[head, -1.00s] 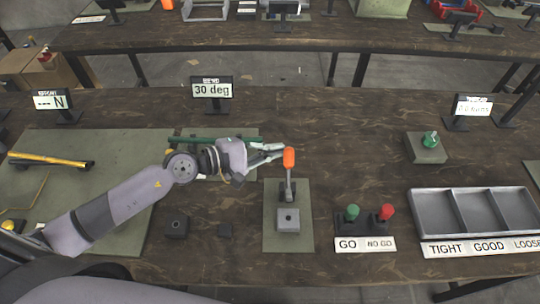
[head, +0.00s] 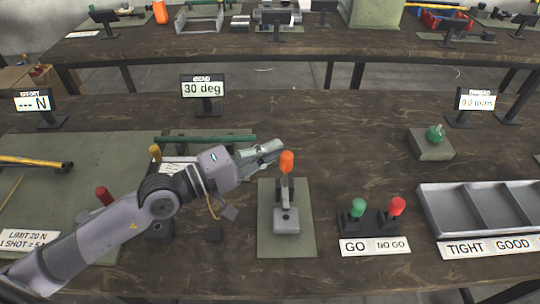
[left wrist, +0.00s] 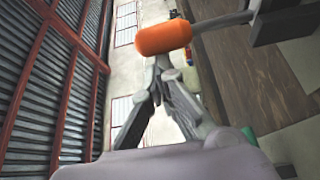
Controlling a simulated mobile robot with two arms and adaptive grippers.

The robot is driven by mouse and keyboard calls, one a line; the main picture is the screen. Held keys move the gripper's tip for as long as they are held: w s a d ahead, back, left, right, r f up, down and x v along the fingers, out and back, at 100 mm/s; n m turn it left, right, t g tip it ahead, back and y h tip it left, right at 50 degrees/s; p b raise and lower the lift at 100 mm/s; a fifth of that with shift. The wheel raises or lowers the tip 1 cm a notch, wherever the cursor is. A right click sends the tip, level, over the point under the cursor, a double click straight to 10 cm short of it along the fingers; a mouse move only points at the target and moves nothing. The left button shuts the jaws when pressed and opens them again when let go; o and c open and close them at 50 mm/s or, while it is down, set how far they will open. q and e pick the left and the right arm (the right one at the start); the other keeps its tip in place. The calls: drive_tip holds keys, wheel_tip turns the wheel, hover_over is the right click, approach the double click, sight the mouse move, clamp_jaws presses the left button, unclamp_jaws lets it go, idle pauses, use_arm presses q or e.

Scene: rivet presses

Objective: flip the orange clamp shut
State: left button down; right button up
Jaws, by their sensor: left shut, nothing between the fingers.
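The clamp has an orange handle grip (head: 287,162) on an upright grey lever. Its grey metal base (head: 286,220) stands on a green-grey mat (head: 265,248). My left gripper (head: 276,148) is shut and empty, with its fingertips just left of the orange grip at about the same height. In the left wrist view the orange grip (left wrist: 163,38) sits just past the closed fingertips (left wrist: 163,62); I cannot tell if they touch. My right gripper is not in view.
Green and red GO/NO GO gauges (head: 372,221) stand right of the clamp, with a grey tray (head: 480,205) beyond. A green-knobbed block (head: 430,146) is behind them. A green bar (head: 215,139) lies behind my left gripper. Bare table lies between the clamp and knobbed block.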

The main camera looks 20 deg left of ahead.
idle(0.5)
use_arm(q)
drive_tip(key=shift+s+a, duration=0.1)
drive_tip(key=v, duration=1.1)
drive_tip(key=shift+s+a, duration=0.2)
drive_tip(key=shift+s, duration=0.1)
drive_tip(key=shift+f, duration=0.1)
idle(0.5)
